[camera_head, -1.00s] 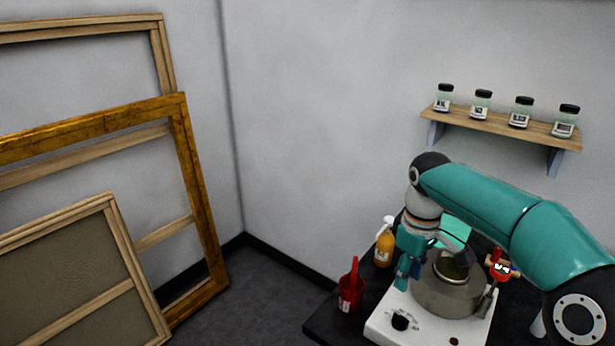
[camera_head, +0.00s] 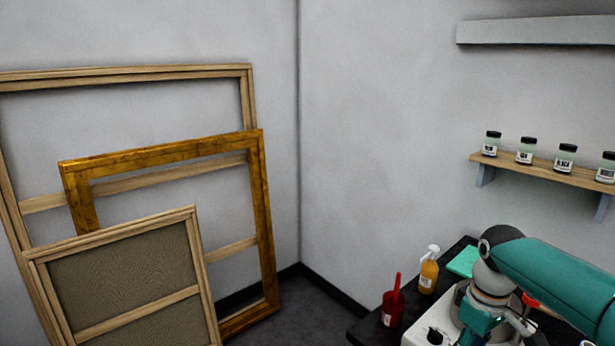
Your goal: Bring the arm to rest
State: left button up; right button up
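My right arm comes in from the right edge, over the dark worktable. Its gripper (camera_head: 497,326) points down at the bottom edge, above a white device (camera_head: 418,338), and is partly cut off. Whether its fingers are open or shut does not show clearly. My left gripper is not in view.
On the worktable (camera_head: 372,329) stand a red cup (camera_head: 391,310) with a red handle sticking up, an orange spray bottle (camera_head: 428,275) and a green sheet (camera_head: 463,262). A wooden shelf (camera_head: 545,169) holds several jars. Wooden frames (camera_head: 263,215) lean at the left. Floor is visible between frames and table.

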jog(key=s+a+f+m+y, duration=0.15)
jog(key=a+f, duration=0.45)
jog(key=f, duration=0.7)
jog(key=s+a+f+m+y, duration=0.1)
jog(key=s+a+f, duration=0.3)
jog(key=f, duration=0.8)
jog(key=s+a+f+m, duration=0.2)
jog(key=s+a+f, duration=0.1)
jog(key=s+f, duration=0.2)
jog(key=s+a+f+m+y, duration=0.1)
jog(key=s+a+f, duration=0.3)
jog(key=s, duration=0.6)
jog(key=shift+a+f+m+t, duration=0.2)
jog(key=shift+f+m+t, duration=0.1)
jog(key=shift+f+m, duration=0.55)
